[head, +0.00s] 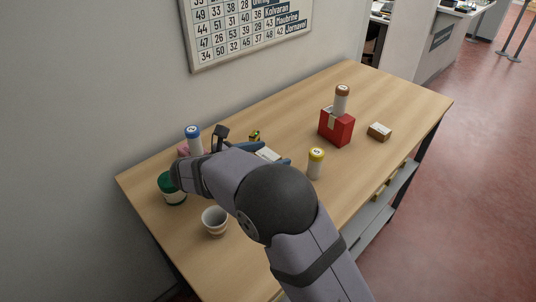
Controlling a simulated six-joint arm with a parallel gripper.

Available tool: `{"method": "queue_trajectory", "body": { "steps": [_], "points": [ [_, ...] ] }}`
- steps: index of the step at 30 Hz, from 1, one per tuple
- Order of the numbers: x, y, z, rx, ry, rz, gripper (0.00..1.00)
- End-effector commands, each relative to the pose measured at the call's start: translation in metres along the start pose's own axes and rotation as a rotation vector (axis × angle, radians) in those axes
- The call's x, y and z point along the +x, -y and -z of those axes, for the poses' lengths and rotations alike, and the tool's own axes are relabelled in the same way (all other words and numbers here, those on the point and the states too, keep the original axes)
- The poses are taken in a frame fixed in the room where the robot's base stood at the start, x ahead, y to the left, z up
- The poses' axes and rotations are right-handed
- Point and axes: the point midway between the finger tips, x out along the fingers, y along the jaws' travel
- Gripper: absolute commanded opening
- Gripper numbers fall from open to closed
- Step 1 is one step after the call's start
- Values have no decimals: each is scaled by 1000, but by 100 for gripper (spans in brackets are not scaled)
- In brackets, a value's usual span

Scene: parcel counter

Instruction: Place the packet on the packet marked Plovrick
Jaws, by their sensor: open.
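A red packet (337,126) with a pale label strip stands upright on the counter, right of centre. A small brown packet (379,131) with a white label lies to its right. Part of a blue thing (285,162), possibly another packet, shows behind my arm, with a white label-like patch (268,154) near it. No name can be read on any packet, so I cannot tell which is marked Plovrick. My arm reaches over the left half of the counter. My gripper's fingers are hidden behind the wrist, and I see no packet held.
Around my arm stand a blue-capped bottle (193,140), a pink item (183,151), a green-lidded tub (172,188), a white cup (214,221), a dark object (221,132) and a yellow-capped bottle (316,163). A brown-capped bottle (341,101) stands on or behind the red packet. The far right counter is clear.

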Motion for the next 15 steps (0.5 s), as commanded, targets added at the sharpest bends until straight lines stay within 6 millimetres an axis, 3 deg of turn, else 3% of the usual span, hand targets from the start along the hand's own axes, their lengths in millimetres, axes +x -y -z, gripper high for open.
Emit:
{"method": "queue_trajectory", "body": {
  "steps": [8,15],
  "points": [
    [-10,-1,-3,0,1,-3,69],
    [-48,-1,-2,1,0,-5,69]
  ]
}}
